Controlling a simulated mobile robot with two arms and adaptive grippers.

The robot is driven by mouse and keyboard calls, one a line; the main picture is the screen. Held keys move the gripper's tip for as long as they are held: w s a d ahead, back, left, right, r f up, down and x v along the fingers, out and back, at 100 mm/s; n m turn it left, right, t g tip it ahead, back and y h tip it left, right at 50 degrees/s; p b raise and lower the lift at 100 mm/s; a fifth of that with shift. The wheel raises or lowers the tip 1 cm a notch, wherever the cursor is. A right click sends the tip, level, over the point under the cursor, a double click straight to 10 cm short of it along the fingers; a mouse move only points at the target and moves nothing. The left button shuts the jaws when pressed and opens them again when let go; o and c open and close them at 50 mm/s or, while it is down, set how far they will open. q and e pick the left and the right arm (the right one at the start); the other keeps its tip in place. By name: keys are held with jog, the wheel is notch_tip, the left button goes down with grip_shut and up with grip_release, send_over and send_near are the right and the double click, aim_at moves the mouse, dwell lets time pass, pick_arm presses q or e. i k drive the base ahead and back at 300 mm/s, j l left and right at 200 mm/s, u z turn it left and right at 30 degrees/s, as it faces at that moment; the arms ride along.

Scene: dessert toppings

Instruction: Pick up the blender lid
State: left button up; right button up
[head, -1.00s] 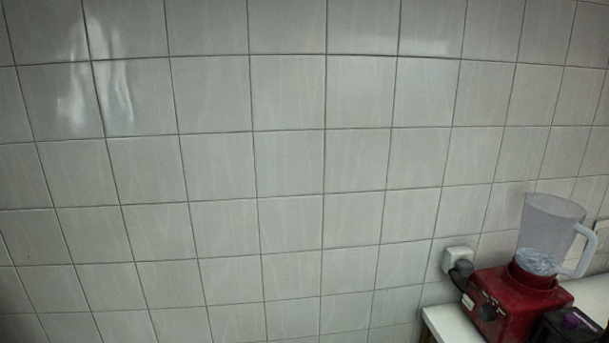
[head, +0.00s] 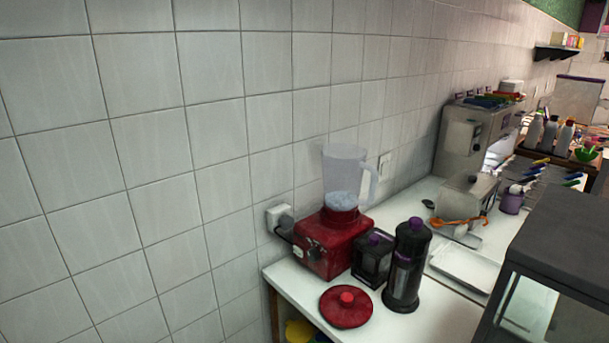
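The blender lid (head: 334,314) is a round red disc with a raised knob in its middle. It lies flat, knob up, on the white counter (head: 428,325) near its front left corner. The blender stands behind it against the tiled wall, with a red base (head: 325,248) and a clear jug (head: 343,175) that has no lid on. Neither of my grippers shows in the head view.
A black bottle (head: 404,270) and a black box with a purple knob (head: 373,258) stand right of the lid. A white tray (head: 466,266) lies farther right. A dark-topped case (head: 565,235) fills the right foreground. A wall socket (head: 279,216) is left of the blender.

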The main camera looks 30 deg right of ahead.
aim_at(344, 306)
jog(key=k+l+z, duration=0.1)
jog(key=z, duration=1)
jog(key=k+l, duration=0.05)
